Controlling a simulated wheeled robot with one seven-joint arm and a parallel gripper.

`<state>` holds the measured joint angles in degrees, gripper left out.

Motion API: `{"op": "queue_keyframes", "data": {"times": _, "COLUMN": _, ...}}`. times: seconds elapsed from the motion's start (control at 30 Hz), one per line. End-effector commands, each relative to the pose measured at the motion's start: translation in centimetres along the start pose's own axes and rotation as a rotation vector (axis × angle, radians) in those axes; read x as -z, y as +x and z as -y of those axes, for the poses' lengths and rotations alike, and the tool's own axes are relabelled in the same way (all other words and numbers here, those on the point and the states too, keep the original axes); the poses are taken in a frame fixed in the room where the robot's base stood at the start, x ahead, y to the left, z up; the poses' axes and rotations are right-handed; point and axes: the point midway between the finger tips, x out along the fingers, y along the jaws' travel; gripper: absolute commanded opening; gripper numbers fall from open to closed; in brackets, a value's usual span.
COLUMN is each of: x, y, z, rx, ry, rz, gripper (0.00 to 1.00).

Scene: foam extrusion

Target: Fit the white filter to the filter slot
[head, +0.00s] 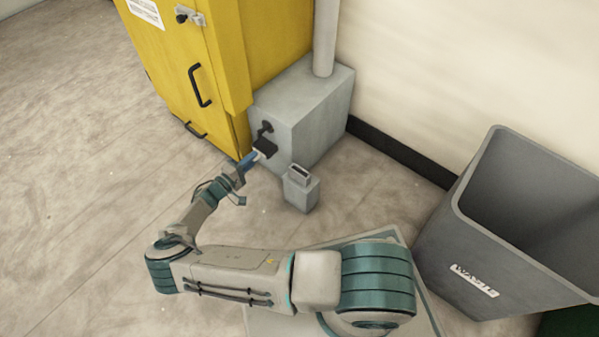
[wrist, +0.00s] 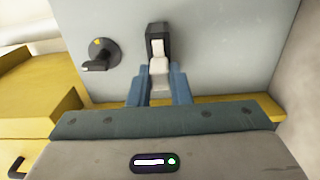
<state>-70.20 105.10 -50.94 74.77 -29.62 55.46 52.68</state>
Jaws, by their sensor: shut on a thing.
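The white filter (wrist: 160,72) is between the blue fingers of my gripper (wrist: 159,80) in the wrist view. My gripper (head: 250,159) is shut on it and points at the grey box beside the yellow cabinet. The filter lines up with a dark housing on the box, which I take as the filter slot (wrist: 157,31); it also shows in the head view (head: 267,147). White shows inside the housing's opening, just beyond the fingertips. I cannot tell how deep the filter sits. In the head view the filter is only a small pale patch.
A black knob (wrist: 98,55) is left of the slot on the grey box (head: 318,112). The yellow cabinet (head: 205,75) stands left. A small grey box with a dark top opening (head: 301,192) stands on the floor nearby. A grey waste bin (head: 500,260) is at right.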

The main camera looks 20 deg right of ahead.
Motion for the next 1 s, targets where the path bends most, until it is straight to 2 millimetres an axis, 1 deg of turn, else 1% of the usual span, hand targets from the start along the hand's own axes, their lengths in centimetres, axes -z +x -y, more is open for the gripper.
{"op": "queue_keyframes", "data": {"times": 0.73, "x": -0.04, "y": 0.30, "z": -0.02, "rx": -0.001, "ry": 0.000, "rz": 0.001, "gripper": 0.00}}
{"op": "queue_keyframes", "data": {"times": 0.77, "x": -0.04, "y": 0.31, "z": -0.02, "rx": -0.001, "ry": 0.000, "rz": 0.001, "gripper": 0.20}}
{"op": "queue_keyframes", "data": {"times": 0.8, "x": -0.04, "y": 0.30, "z": -0.02, "rx": -0.001, "ry": 0.000, "rz": 0.001, "gripper": 0.32}}
{"op": "queue_keyframes", "data": {"times": 0.83, "x": -0.04, "y": 0.30, "z": -0.02, "rx": -0.001, "ry": 0.000, "rz": 0.001, "gripper": 0.40}}
{"op": "queue_keyframes", "data": {"times": 0.87, "x": -0.04, "y": 0.30, "z": -0.02, "rx": -0.001, "ry": 0.000, "rz": 0.001, "gripper": 0.43}}
{"op": "queue_keyframes", "data": {"times": 1.0, "x": -0.02, "y": 0.26, "z": -0.01, "rx": -0.001, "ry": 0.000, "rz": 0.000, "gripper": 0.43}}
